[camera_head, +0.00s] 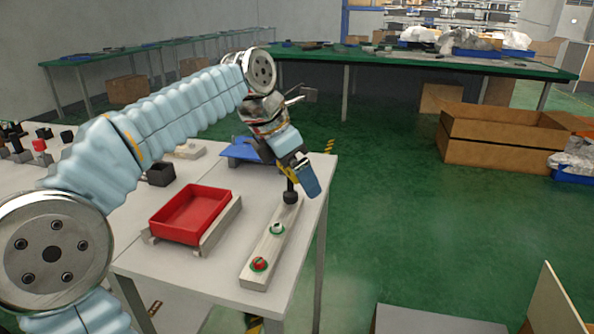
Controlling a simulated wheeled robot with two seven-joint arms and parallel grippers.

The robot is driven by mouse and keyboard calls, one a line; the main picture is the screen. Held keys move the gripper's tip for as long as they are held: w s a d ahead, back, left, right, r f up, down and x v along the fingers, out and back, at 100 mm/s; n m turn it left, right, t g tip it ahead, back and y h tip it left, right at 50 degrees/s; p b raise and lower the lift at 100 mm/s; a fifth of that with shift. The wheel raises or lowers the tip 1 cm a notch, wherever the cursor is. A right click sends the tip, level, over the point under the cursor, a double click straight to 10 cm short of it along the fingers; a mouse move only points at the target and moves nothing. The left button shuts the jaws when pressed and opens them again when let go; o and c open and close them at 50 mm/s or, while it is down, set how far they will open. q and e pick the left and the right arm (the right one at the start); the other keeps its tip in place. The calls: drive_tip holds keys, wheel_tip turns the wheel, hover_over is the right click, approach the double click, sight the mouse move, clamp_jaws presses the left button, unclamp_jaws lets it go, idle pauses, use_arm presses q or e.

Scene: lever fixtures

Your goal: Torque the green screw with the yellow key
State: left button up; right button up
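A pale bar (254,282) lies along the right side of the white table. It carries a red-topped screw (259,264) in a green ring at its near end and a pale-topped screw (277,228) in a green ring near its middle. At its far end a dark round piece (291,197) on a short dark shaft meets the bar. My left gripper (298,180) is pointed down just above it, with a yellow part (288,172) beside its fingers. I cannot tell whether this is the key, or whether the fingers grip it. My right gripper is out of view.
A red tray (190,216) sits on a grey stand left of the bar. A black box (160,174) and a blue bin (243,152) stand farther back. The table's right edge is close to the bar. A large cardboard box (499,140) stands on the floor to the right.

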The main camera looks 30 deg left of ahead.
use_arm(q)
drive_tip(key=shift+d+m+g+h, duration=0.1)
drive_tip(key=shift+m+g+h, duration=0.25)
drive_tip(key=shift+m, duration=0.85)
drive_tip(key=shift+r+p, duration=0.65)
drive_tip(key=shift+r, duration=1.85)
drive_tip(key=shift+s, duration=0.1)
